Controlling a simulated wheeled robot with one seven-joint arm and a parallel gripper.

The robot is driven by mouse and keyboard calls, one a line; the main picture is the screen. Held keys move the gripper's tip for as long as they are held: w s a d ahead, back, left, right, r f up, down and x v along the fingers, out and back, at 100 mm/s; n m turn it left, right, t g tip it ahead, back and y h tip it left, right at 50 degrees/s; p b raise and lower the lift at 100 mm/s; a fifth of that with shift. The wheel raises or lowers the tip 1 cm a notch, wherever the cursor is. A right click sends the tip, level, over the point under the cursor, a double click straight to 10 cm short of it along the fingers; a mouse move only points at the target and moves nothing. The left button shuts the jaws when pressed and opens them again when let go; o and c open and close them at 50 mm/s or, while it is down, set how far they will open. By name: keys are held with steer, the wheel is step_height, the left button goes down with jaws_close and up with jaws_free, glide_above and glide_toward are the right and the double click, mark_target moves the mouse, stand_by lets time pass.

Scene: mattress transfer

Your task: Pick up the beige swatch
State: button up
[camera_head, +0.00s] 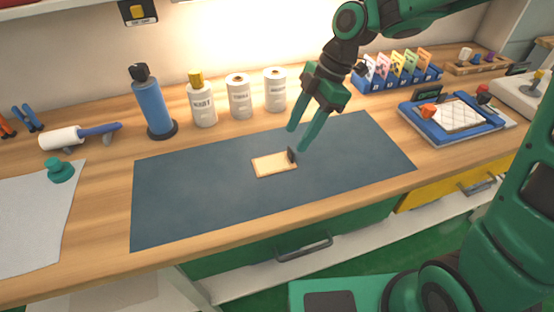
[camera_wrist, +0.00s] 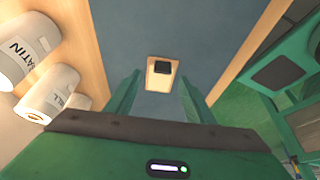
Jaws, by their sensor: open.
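The beige swatch (camera_head: 272,165) lies flat on the dark blue mat (camera_head: 200,190), with a small dark tab (camera_head: 292,155) standing at its right end. In the wrist view the swatch (camera_wrist: 153,80) shows ahead of the fingers, with the dark tab (camera_wrist: 162,69) on it. My gripper (camera_head: 300,142) is open and empty, pointing down above the mat, close to the tab end of the swatch. In the wrist view its two green fingers (camera_wrist: 160,95) stand apart, with the swatch seen between them. I cannot tell the exact height of the fingertips above the swatch.
Behind the mat stand a blue bottle (camera_head: 152,106) and several white bottles, including one with a yellow cap (camera_head: 202,104). A blue rack of coloured cards (camera_head: 398,76) and a blue tray (camera_head: 450,118) are at the right. A roller (camera_head: 66,138) lies left. The mat is otherwise clear.

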mark_target(291, 149)
steer(key=x, duration=0.5)
steer(key=shift+s+d, duration=0.1)
steer(key=shift+s, duration=0.1)
jaws_close()
